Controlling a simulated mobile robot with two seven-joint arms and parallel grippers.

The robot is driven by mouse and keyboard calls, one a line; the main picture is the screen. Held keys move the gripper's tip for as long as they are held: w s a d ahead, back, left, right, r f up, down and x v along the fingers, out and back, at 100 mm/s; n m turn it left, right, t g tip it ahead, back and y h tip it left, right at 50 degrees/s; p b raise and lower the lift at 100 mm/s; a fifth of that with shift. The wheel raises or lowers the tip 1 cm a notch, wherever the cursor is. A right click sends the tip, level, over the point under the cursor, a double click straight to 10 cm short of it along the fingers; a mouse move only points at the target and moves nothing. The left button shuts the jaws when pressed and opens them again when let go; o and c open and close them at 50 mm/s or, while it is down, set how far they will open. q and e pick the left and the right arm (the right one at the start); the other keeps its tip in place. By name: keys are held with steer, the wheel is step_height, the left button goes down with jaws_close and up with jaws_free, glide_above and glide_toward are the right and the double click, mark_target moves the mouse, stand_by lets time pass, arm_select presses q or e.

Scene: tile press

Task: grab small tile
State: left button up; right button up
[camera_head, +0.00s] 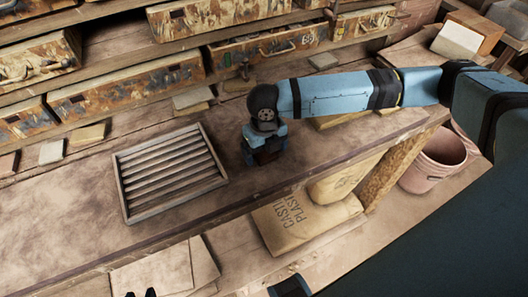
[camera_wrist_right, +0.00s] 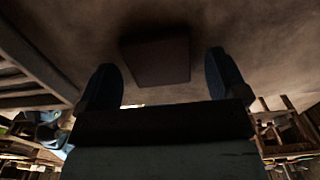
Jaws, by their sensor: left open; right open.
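A small dark reddish-brown tile (camera_wrist_right: 157,60) lies on the bench in the right wrist view, between and just beyond the two fingertips. My right gripper (camera_wrist_right: 163,78) is open, with a finger at either side of it and gaps left and right; I cannot tell how high the fingers are above the bench. In the head view my right gripper (camera_head: 265,154) points down at the bench, right of the slatted rack, and mostly hides this tile. Of my left gripper (camera_head: 141,293), only two dark tips show at the bottom edge, apart and with nothing seen between them.
A slatted wooden rack (camera_head: 122,190) lies left of my right gripper. Other small tiles (camera_head: 52,151) lie along the back of the bench, below stained drawers (camera_head: 128,84). Plaster bags (camera_head: 300,222) sit under the bench and a pink bucket (camera_head: 432,165) stands at right.

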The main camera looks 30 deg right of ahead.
steer(key=shift+f, duration=0.1)
steer(key=c, duration=1)
steer(key=shift+c, duration=0.2)
